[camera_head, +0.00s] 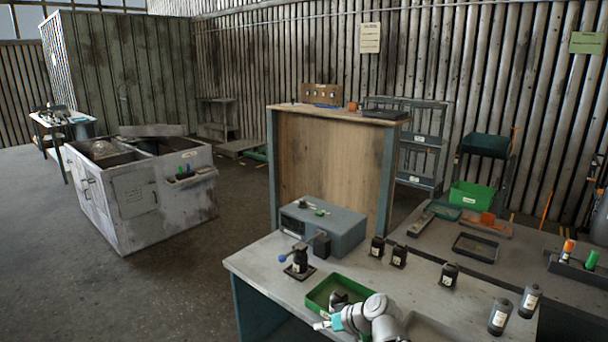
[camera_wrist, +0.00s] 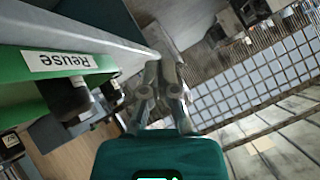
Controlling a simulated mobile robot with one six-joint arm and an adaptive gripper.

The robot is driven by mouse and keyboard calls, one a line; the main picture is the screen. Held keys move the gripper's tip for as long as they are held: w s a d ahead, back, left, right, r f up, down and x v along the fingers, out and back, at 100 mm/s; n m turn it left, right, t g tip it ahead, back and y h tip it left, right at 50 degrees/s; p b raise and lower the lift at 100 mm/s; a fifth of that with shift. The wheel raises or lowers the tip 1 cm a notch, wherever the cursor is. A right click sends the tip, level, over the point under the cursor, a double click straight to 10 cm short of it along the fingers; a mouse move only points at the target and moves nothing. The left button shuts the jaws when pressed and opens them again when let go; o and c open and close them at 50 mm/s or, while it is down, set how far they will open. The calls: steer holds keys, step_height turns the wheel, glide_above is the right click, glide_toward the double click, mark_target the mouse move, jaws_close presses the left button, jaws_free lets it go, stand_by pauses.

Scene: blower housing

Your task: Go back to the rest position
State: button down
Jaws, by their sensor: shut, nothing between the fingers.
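My gripper (camera_head: 323,325) is low in the head view, at the front of the grey workbench (camera_head: 262,262), beside the near edge of a green tray (camera_head: 318,295). The arm hides part of that tray. In the wrist view my gripper (camera_wrist: 166,68) has its two fingers close together with nothing between them. The wrist view shows the green tray's wall (camera_wrist: 20,65) at the left, with a white "Reuse" label. A dark bottle (camera_wrist: 62,95) shows by that wall, apart from the fingers.
A grey box (camera_head: 345,230) and a black fixture with a blue-knobbed lever (camera_head: 299,262) stand behind the tray. Several black bottles (camera_head: 449,274) stand to the right. A dark grey tray (camera_head: 430,330) lies right of my arm. Open floor (camera_head: 190,285) lies at left.

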steer(key=s+d+f+m+g+h, duration=0.2)
steer(key=s+d+f+h, duration=0.1)
steer(key=d, duration=0.3)
steer(key=s+d+f+m+g+h, duration=0.2)
steer(key=s+d+f+m+h, duration=0.1)
steer(key=d+h, duration=0.3)
steer(key=shift+s+d+f+g, duration=0.25)
steer(key=shift+s+f+g, duration=0.15)
steer(key=shift+s, duration=0.4)
